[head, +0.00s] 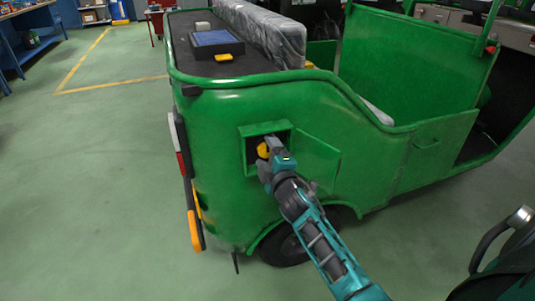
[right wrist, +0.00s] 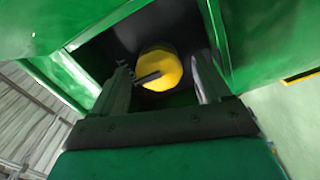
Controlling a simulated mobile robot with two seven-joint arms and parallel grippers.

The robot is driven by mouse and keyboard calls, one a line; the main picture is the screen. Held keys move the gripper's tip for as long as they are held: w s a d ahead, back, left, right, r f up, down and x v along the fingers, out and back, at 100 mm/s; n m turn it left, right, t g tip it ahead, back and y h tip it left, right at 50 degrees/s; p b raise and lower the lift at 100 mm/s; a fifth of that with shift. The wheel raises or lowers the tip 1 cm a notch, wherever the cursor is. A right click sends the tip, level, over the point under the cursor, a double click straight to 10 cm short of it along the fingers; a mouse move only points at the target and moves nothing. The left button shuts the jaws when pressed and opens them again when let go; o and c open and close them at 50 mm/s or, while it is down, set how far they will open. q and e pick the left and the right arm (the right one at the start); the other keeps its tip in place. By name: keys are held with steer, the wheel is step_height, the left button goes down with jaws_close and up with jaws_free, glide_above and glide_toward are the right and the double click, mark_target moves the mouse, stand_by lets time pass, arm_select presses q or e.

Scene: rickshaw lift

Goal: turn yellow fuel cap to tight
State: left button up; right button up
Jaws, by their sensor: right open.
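The yellow fuel cap (head: 264,150) sits inside a square recess in the green rickshaw's (head: 220,170) rear side. In the right wrist view the cap (right wrist: 160,68) is round, with a grey bar across its face. My right gripper (head: 268,148) is at the recess opening. In the right wrist view the right gripper's fingers (right wrist: 162,85) are open, one on each side of the cap with gaps between. Whether a fingertip touches the cap cannot be told. The open green fuel door (head: 316,160) hangs to the right of the recess. My left gripper is not in view.
A black-topped deck with a blue-topped box (head: 214,42) and a yellow item (head: 223,57) lies above the recess. The rear wheel (head: 285,247) is below it. Green floor (head: 90,180) to the left is clear, with blue shelving (head: 30,40) farther off.

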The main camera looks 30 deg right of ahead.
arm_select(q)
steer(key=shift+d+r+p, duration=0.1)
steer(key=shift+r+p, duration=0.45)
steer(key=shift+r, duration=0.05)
arm_select(e)
steer(key=v, duration=1.3)
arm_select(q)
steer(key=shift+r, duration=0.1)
arm_select(e)
steer(key=s+a+f+m+g+y+p, duration=0.3)
steer(key=s+a+m+p, duration=0.1)
steer(key=s+a, duration=0.2)
steer(key=s+a+f+m+g+y+p, duration=0.3)
steer(key=s+a+f+m+p, duration=0.1)
steer(key=s+a, duration=0.3)
steer(key=shift+a+m+g+p, duration=0.3)
steer(key=shift+m+p, duration=0.2)
steer(key=shift+m, duration=0.3)
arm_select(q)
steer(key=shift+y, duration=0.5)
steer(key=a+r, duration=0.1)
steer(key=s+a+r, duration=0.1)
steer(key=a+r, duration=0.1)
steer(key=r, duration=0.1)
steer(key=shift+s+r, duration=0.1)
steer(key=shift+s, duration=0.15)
arm_select(e)
steer(key=shift+y, duration=0.3)
steer(key=shift+c, duration=0.2)
